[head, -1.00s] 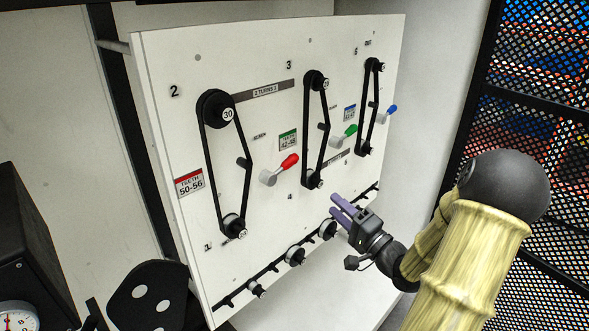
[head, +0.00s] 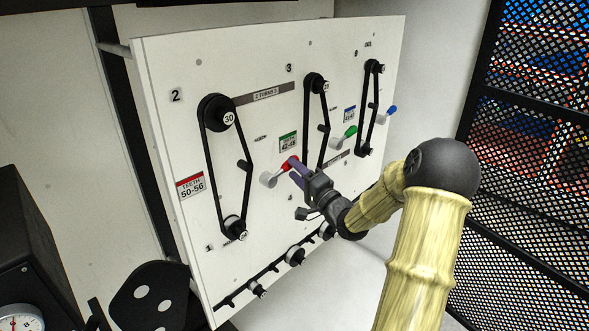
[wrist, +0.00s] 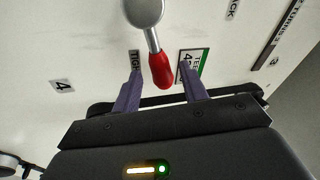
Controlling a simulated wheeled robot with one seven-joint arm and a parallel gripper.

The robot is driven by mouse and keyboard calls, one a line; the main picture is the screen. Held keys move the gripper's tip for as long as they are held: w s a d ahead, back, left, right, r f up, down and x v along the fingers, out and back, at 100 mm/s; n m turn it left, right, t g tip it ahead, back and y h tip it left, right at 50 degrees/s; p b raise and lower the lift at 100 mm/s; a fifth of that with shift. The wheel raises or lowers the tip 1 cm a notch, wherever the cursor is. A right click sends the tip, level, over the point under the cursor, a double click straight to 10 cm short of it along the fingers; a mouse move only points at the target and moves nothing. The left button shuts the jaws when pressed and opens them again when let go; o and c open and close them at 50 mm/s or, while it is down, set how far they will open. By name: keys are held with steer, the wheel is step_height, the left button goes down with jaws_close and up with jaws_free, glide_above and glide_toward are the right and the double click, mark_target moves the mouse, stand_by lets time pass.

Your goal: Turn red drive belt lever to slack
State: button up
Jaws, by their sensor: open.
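The red lever has a grey hub (head: 268,180) and a red grip (head: 288,164) that points up and to the right on the white panel, beside the left belt (head: 247,187). My gripper (head: 297,168) is at the red grip and partly covers it in the head view. In the wrist view the red grip (wrist: 161,70) lies between the two purple fingertips (wrist: 160,70), with a gap on each side. The fingers are open. A label starting "TIGH" (wrist: 135,63) is partly hidden by a finger.
The green lever (head: 350,132) and blue lever (head: 391,109) stand to the right on the same white panel (head: 180,90). The middle belt (head: 309,130) runs close by my gripper. Small pulleys (head: 296,257) line the panel's lower edge. A dark mesh wall (head: 540,180) stands at right.

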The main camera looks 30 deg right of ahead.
steer(key=shift+w+a+r, duration=0.1)
steer(key=shift+w+r, duration=0.05)
steer(key=shift+w, duration=0.35)
steer(key=shift+c, duration=0.2)
jaws_close()
